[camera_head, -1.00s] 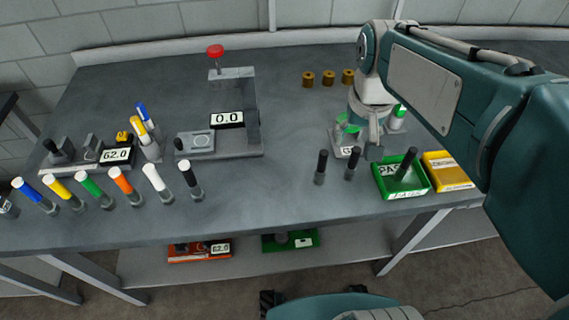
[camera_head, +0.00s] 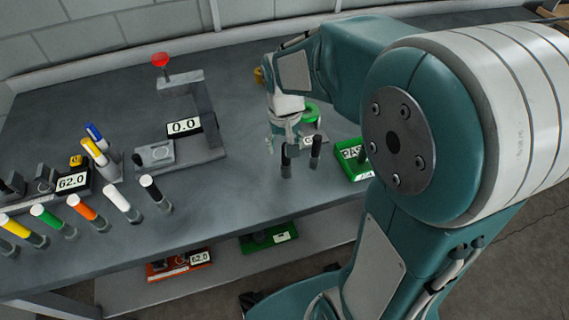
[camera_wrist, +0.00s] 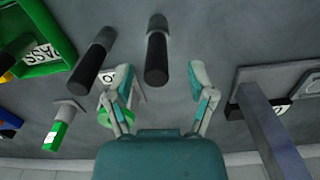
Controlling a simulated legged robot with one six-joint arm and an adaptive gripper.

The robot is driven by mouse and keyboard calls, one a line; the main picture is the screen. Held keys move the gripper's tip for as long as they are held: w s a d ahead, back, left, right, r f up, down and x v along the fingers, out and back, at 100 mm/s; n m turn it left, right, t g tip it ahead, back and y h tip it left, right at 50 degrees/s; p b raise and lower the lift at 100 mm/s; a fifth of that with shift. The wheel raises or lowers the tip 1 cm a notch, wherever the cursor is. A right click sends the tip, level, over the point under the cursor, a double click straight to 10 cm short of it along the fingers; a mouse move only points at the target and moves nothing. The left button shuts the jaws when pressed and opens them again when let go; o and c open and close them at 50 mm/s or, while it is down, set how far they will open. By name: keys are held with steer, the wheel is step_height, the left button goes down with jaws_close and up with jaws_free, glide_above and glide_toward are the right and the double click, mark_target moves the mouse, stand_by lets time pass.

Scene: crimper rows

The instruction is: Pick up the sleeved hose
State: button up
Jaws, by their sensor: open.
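Two short upright hose pieces with black sleeves and grey lower ends stand on the bench, the left one (camera_head: 286,160) and the right one (camera_head: 316,151). In the wrist view one sleeved hose (camera_wrist: 157,52) lies between my open fingertips, and the other (camera_wrist: 92,58) is outside them, to the left. My gripper (camera_head: 285,146) is above the left hose, pointing down, with a finger partly hiding it. It also shows in the wrist view (camera_wrist: 160,78), open and empty; I cannot tell whether either finger touches the hose.
A green tray (camera_head: 345,147) stands right of the hoses, with a dark piece in it. A green ring (camera_head: 311,113) is behind my gripper. A press (camera_head: 217,148) reading 0.0 and a row of colour-topped pieces (camera_head: 88,212) are to the left. Bare bench lies between.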

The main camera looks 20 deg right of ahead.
step_height(320, 180, down, 2)
steer(key=shift+d, duration=0.15)
steer(key=shift+c, duration=0.4)
jaws_close()
steer(key=shift+r, duration=0.1)
